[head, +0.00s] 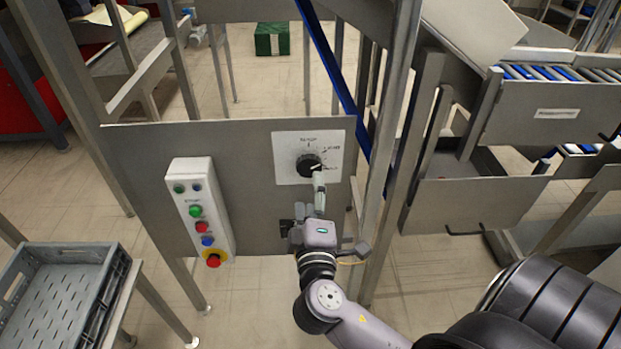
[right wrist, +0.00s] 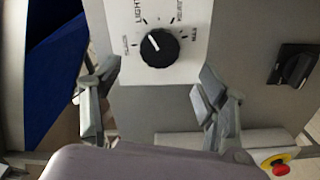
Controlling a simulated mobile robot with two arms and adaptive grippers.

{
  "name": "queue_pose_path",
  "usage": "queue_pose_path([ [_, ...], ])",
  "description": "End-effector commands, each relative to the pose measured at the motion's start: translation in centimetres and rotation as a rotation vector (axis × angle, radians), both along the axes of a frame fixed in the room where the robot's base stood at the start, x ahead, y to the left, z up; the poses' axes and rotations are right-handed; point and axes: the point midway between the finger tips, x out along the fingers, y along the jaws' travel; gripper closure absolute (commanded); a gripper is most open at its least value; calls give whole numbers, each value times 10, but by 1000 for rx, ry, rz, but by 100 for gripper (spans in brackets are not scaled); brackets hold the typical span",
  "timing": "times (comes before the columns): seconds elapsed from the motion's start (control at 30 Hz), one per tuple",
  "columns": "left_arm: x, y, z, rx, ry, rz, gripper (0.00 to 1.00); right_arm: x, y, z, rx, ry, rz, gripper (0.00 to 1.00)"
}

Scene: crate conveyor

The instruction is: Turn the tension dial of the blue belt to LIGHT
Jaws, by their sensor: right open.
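The tension dial (head: 309,165) is a round black knob on a white plate (head: 334,133), fixed to a grey panel. In the right wrist view, the dial (right wrist: 160,48) has a white pointer line aimed to the upper left, between the SLACK and LIGHT labels; I cannot tell whether it sits exactly on a mark. HEAVY and MAX labels stand at the right. My right gripper (head: 318,182) is just in front of the dial, below its centre in the head view. In the right wrist view its open fingers (right wrist: 159,80) are apart, with nothing between them. My left gripper is not in view.
A button box (head: 203,212) with coloured buttons is left of the dial. A steel post (head: 393,130) stands close at the right, with a blue belt (head: 335,70) behind. A grey crate (head: 60,255) is at lower left. The wrist view shows a black switch (right wrist: 295,66).

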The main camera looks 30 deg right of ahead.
Motion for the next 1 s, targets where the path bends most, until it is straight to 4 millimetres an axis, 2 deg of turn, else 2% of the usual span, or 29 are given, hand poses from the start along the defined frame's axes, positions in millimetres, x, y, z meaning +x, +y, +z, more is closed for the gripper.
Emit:
queue_pose_path([
  [0.1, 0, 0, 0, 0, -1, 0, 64, -17, 10, -1, 3, 2, 0, 32],
  [0.3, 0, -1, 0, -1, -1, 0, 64, -29, 17, 0, 2, 0, -1, 32],
  [0.83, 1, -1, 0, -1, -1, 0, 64, -29, 18, 0, 1, 1, 0, 32],
  [0.93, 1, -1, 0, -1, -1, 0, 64, -25, 20, -12, 5, 23, 11, 32],
  [1.0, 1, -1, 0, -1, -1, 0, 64, -19, 25, -35, 16, 67, 33, 32],
])
